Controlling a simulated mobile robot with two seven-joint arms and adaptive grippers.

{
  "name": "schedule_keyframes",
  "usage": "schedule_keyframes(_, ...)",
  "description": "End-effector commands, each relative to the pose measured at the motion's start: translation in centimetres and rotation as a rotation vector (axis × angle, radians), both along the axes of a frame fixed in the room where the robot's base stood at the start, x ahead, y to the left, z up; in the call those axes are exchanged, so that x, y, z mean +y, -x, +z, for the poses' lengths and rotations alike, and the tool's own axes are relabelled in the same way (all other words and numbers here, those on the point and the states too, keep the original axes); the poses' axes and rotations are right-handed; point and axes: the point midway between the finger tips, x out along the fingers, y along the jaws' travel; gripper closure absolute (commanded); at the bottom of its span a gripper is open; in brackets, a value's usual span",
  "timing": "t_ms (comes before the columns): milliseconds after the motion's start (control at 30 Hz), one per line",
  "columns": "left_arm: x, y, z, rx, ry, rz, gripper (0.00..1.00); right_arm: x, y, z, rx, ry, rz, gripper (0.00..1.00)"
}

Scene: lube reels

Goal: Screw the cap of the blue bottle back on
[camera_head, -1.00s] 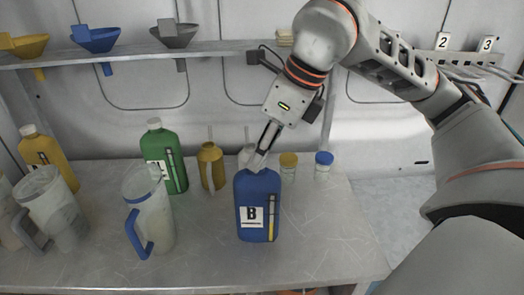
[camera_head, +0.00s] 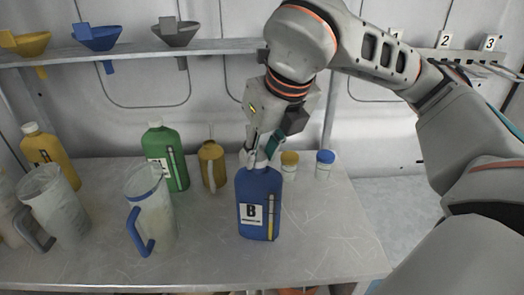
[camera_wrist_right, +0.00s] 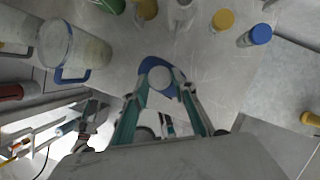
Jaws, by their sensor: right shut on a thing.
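The blue bottle (camera_head: 257,205), labelled B, stands upright near the middle of the table; its blue shoulder (camera_wrist_right: 146,66) shows from above in the right wrist view. A pale round cap (camera_wrist_right: 160,77) is at the bottle's top, between the fingertips. My right gripper (camera_head: 256,157) comes down from above and is shut on the cap at the bottle's neck; its two fingers also show in the right wrist view (camera_wrist_right: 160,88). Whether the cap's thread is engaged is hidden. My left gripper is not in view.
A green bottle (camera_head: 166,160), an oil can (camera_head: 212,165), and yellow-capped (camera_head: 289,163) and blue-capped (camera_head: 324,165) jars stand behind. Clear jugs (camera_head: 152,215) and a yellow bottle (camera_head: 48,155) are left. Funnels (camera_head: 97,38) sit on the shelf above. The table's front right is clear.

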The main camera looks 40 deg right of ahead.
Motion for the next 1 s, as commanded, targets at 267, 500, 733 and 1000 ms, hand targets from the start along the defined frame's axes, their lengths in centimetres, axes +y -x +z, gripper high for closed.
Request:
schedule_keyframes(267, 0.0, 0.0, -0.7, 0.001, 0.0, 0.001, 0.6, 0.3, 0.0, -0.1, 0.001, 0.0, -0.278, 0.82)
schedule_keyframes(500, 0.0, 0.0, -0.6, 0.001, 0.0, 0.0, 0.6, 0.3, 0.0, -0.1, 0.002, 0.0, -0.286, 0.82)
schedule_keyframes(733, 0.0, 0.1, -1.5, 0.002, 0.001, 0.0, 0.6, 0.6, -0.2, -0.1, -0.002, 0.001, -0.479, 0.82)
schedule_keyframes(1000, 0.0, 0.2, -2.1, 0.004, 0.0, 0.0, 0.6, 0.7, -0.3, -0.2, 0.001, 0.0, -0.735, 0.82)
